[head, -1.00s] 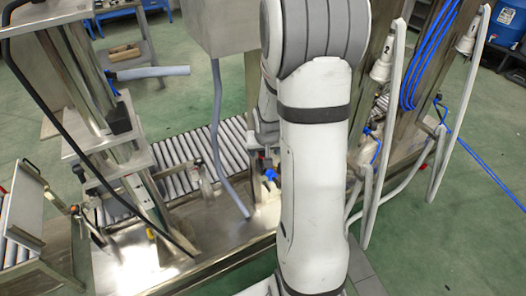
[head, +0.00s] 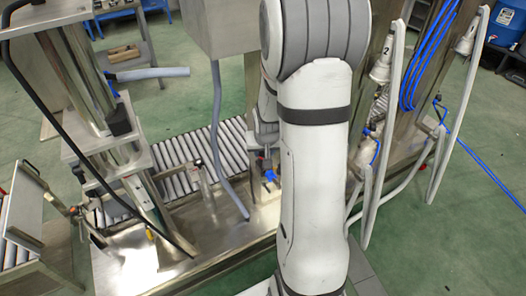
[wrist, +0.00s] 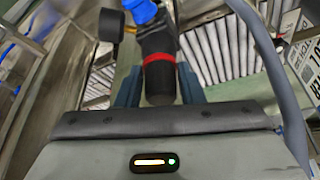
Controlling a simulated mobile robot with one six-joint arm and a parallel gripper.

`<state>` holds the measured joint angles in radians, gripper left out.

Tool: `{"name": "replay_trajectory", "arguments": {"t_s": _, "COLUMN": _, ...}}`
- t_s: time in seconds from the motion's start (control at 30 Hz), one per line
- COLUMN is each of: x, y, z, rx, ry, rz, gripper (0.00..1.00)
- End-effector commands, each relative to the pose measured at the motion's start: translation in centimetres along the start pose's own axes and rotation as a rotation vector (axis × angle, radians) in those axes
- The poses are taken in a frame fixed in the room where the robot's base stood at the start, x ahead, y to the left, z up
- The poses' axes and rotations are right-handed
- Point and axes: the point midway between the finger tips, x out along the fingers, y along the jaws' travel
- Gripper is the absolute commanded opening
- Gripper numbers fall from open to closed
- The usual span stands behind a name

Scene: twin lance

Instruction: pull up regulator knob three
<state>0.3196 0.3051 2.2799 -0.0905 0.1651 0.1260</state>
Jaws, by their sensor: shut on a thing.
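The regulator knob (wrist: 159,80) is black with a red ring at its upper end in the wrist view. It sits on a dark regulator body (wrist: 156,38) with a blue fitting (wrist: 145,10) above it. My gripper (wrist: 160,92) has one blue-grey finger on each side of the knob and is shut on it. In the head view, my white arm hides most of this area. Only the blue fitting (head: 270,175) and part of the wrist show left of the arm. No number for this knob is readable.
A round gauge (wrist: 111,25) is close to the left of the regulator. A grey hose (wrist: 265,70) curves by on the right. The roller conveyor (head: 205,150) lies behind. Two lance nozzles (head: 380,68) (head: 464,42) with pale hoses stand right of my arm.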

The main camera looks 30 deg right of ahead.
Motion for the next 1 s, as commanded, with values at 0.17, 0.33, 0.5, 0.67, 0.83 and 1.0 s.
{"name": "replay_trajectory", "arguments": {"t_s": 0.17, "x": -1.0, "y": 0.0, "z": -0.5, "rx": 0.0, "ry": 0.001, "rz": 0.0, "gripper": 0.0}}
{"name": "replay_trajectory", "arguments": {"t_s": 0.33, "x": -1.0, "y": 0.0, "z": -0.5, "rx": -0.001, "ry": 0.004, "rz": 0.0, "gripper": 0.36}}
{"name": "replay_trajectory", "arguments": {"t_s": 0.5, "x": -1.0, "y": 0.0, "z": -0.5, "rx": -0.001, "ry": 0.003, "rz": 0.0, "gripper": 0.5}}
{"name": "replay_trajectory", "arguments": {"t_s": 0.67, "x": -1.0, "y": -0.1, "z": -0.5, "rx": -0.001, "ry": 0.001, "rz": 0.0, "gripper": 0.57}}
{"name": "replay_trajectory", "arguments": {"t_s": 0.83, "x": -1.1, "y": -0.1, "z": -0.4, "rx": -0.001, "ry": 0.001, "rz": 0.0, "gripper": 0.57}}
{"name": "replay_trajectory", "arguments": {"t_s": 1.0, "x": -2.9, "y": -0.1, "z": -0.6, "rx": -0.001, "ry": 0.003, "rz": 0.0, "gripper": 0.57}}
